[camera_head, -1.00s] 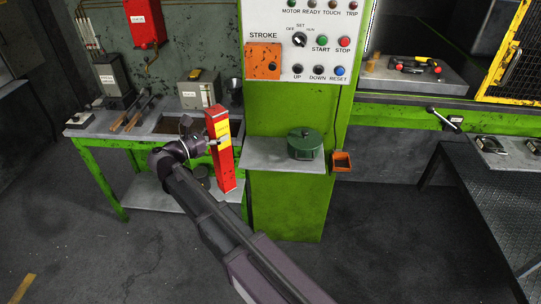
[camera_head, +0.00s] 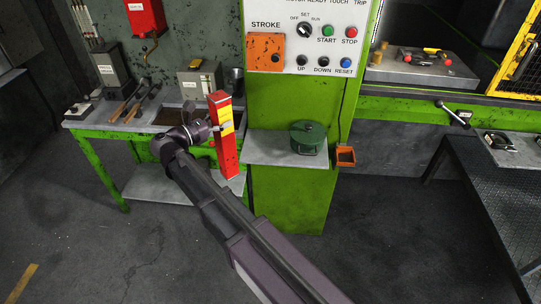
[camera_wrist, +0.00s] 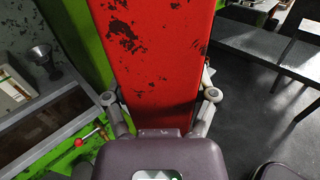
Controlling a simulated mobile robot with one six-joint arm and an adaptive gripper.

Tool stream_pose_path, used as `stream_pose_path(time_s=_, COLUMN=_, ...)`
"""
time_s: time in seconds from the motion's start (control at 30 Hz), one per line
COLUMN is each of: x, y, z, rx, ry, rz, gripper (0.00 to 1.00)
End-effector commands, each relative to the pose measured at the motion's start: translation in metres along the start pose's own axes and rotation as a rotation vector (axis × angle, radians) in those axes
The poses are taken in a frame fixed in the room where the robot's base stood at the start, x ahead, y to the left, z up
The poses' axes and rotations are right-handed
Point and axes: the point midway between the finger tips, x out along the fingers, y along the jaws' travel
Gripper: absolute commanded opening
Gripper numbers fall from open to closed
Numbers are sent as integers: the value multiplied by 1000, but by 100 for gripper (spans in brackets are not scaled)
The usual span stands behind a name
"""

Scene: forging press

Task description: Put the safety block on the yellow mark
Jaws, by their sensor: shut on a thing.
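The safety block (camera_head: 225,150) is a tall red bar with a yellow label near its top, worn paint and dark scuffs. In the wrist view the red face of the block (camera_wrist: 155,50) fills the middle, with a finger of my gripper (camera_wrist: 160,97) on each side. A yellow stripe (camera_head: 22,284) lies on the floor at the lower left. I cannot tell whether it is the task's yellow mark.
A green bench (camera_head: 100,130) with tools stands behind the block. The press bed (camera_head: 425,72) holds small items beside a yellow mesh guard (camera_head: 522,60). The floor in front is clear.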

Motion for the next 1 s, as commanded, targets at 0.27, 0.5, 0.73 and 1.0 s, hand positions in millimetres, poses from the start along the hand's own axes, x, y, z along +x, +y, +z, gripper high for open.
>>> stream_pose_path(time_s=0.27, x=4, y=-3, z=1, rx=0, ry=-4, rz=-2, gripper=13)
stream_pose_path(time_s=0.5, x=14, y=-3, z=1, rx=0, ry=-4, rz=-3, gripper=13)
stream_pose_path(time_s=0.73, x=44, y=-4, z=1, rx=0, ry=-4, rz=-5, gripper=13)
stream_pose_path(time_s=1.0, x=88, y=-4, z=1, rx=0, ry=-4, rz=-6, gripper=13)
